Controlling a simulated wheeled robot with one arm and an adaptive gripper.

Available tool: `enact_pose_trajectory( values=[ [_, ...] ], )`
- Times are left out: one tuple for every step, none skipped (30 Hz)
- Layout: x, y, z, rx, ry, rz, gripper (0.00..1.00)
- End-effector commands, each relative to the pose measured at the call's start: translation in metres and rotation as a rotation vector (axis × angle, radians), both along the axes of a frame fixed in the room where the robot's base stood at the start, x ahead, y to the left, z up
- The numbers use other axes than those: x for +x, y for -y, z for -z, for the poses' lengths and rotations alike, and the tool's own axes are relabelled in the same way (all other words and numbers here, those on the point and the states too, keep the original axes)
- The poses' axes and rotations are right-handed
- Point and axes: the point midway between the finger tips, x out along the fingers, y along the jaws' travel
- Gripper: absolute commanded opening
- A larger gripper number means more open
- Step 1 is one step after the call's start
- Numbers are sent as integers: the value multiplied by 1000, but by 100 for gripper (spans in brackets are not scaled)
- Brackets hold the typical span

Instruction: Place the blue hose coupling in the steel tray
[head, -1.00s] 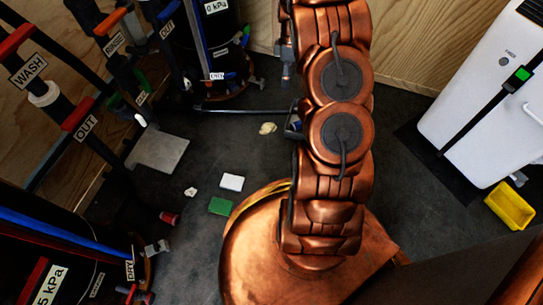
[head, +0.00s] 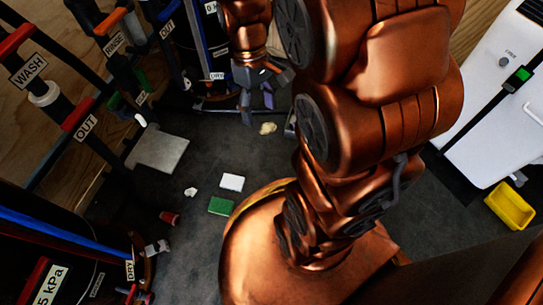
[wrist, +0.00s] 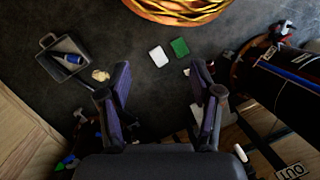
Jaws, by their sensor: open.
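My gripper (head: 257,100) is open and empty, fingers pointing down near the back drum in the head view. In the wrist view its two fingers (wrist: 160,82) stand wide apart with only floor between the tips. A grey, shallow, rimmed tray with a handle (wrist: 47,42) lies on the floor at the wrist view's upper left. A blue cylindrical piece with a pale band (wrist: 72,59) lies inside it; I cannot tell for sure that it is the hose coupling. In the head view my arm hides most of that tray.
A white block (head: 232,182), a green block (head: 220,206), a crumpled pale piece (head: 268,128) and a red cup-like piece (head: 169,217) lie on the floor. A flat grey plate (head: 160,149) lies left. Drums with pipes stand left and behind. A yellow bin (head: 510,206) is right.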

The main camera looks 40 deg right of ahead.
Motion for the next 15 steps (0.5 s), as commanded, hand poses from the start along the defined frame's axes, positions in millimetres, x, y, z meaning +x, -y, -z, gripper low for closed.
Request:
enact_pose_trajectory(
  values=[
    [-13, -9, -5, -12, 1, 15, 65],
    [-20, -14, -7, -19, 0, 27, 65],
    [-29, -20, -9, -29, -3, 45, 65],
    [-37, -24, -11, -35, -5, 58, 65],
    [-45, -28, -11, -42, -8, 70, 65],
    [-55, -33, -13, -51, -9, 87, 65],
    [-62, -37, -15, -58, -8, 99, 65],
    [-70, -40, -15, -65, -9, 110, 65],
    [-80, -44, -15, -74, -15, 126, 65],
    [-87, -47, -16, -79, -15, 136, 65],
    [-94, -50, -16, -86, -14, 145, 65],
    [-101, -52, -16, -93, -14, 158, 65],
    [-107, -54, -16, -99, -16, 166, 65],
    [-112, -55, -16, -104, -17, 174, 65],
    [-118, -57, -16, -111, -18, 182, 65]
  ],
)
